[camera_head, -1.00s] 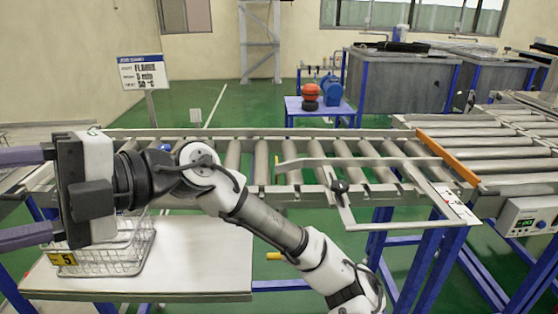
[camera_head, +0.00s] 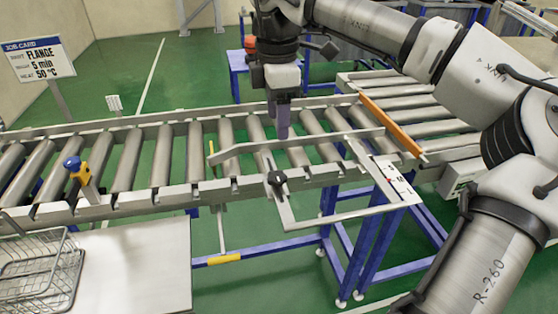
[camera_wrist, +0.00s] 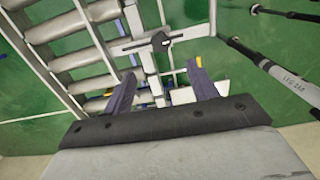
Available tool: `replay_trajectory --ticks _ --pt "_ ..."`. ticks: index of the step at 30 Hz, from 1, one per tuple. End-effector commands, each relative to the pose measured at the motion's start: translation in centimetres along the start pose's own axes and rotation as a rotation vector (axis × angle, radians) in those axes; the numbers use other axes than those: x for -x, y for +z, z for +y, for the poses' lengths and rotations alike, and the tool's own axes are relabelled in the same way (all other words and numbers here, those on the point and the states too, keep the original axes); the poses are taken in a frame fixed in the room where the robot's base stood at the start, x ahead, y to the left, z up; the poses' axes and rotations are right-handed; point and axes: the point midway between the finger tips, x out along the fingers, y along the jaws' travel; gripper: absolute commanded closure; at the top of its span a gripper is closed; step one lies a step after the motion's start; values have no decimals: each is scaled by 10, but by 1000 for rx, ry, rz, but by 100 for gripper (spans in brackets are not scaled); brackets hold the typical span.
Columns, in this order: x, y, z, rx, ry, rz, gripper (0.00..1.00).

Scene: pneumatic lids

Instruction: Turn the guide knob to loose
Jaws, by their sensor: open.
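The guide knob (camera_head: 277,179) is a small black knob on the pale metal guide frame (camera_head: 330,213) at the front edge of the roller conveyor. It also shows in the wrist view (camera_wrist: 159,40), on a flat bar beyond my fingertips. My gripper (camera_head: 280,125) points down above the rollers, just behind the knob in the head view and apart from it. In the wrist view my gripper (camera_wrist: 161,70) has its two fingers spread with nothing between them. The knob's turned position cannot be read clearly.
The conveyor rollers (camera_head: 125,160) lie below, with an orange bar (camera_head: 390,123) across the right. A yellow post with a blue top (camera_head: 77,170) stands on the front rail at left. A wire basket (camera_head: 35,265) sits on a white table (camera_head: 140,265) at front left.

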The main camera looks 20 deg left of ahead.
Motion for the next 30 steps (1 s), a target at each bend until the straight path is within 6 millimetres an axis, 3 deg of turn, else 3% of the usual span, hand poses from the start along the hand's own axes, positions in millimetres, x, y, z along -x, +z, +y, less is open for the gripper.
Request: replay_trajectory --ticks 18,24,30 --pt "-113 -3 0 8 -2 8 42" --pt "-130 -4 0 9 -1 8 42" --pt "-134 -4 0 9 0 7 42"
